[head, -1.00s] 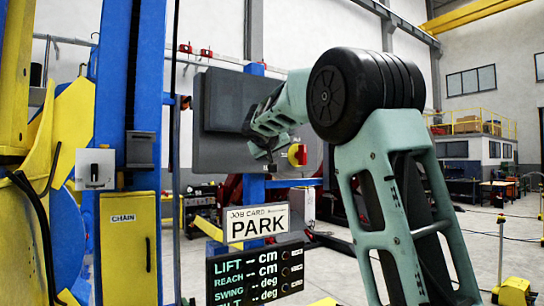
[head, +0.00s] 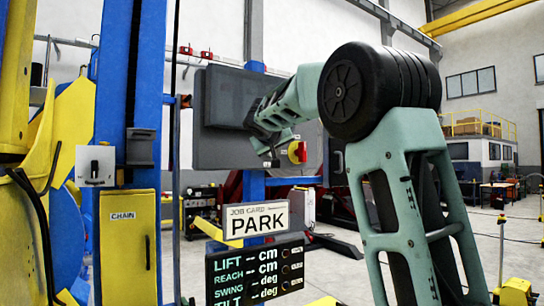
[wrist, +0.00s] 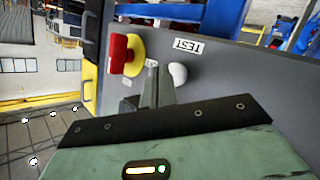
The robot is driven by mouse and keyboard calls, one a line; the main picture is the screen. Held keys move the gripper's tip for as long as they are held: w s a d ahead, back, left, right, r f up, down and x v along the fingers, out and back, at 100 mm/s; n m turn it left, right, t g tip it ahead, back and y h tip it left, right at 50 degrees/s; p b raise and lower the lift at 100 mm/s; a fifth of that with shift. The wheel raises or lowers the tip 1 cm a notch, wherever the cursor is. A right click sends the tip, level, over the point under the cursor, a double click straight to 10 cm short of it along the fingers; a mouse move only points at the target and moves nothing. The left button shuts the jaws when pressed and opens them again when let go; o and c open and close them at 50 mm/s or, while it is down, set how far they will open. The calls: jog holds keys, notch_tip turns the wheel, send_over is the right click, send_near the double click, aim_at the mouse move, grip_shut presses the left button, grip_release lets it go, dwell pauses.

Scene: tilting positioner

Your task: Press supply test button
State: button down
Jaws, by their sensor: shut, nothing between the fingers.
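In the wrist view a pale domed button (wrist: 178,73) sits on the grey panel, close to a white TEST label (wrist: 187,46) that reads upside down. My gripper (wrist: 154,68) is shut and empty, its fingertips just left of the button in that view. I cannot tell whether they touch the panel. In the head view my gripper (head: 270,160) is at the lower right part of the grey box (head: 225,150), left of the red knob. The button is hidden there behind my arm.
A red knob on a yellow plate (head: 297,152) is close to my gripper; it also shows in the wrist view (wrist: 120,55). Below the box are a PARK job card (head: 256,222) and a readout board (head: 257,272). A yellow CHAIN box (head: 128,245) stands at left.

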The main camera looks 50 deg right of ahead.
jog(key=shift+s+a+b, duration=0.2)
jog(key=shift+s+b, duration=0.5)
jog(key=shift+s, duration=0.1)
jog(key=shift+s+a+b, duration=0.15)
jog(key=shift+s+b, duration=0.55)
jog(key=shift+s, duration=0.1)
jog(key=shift+s+a+b, duration=0.2)
jog(key=shift+s+b, duration=0.5)
jog(key=shift+s, duration=0.1)
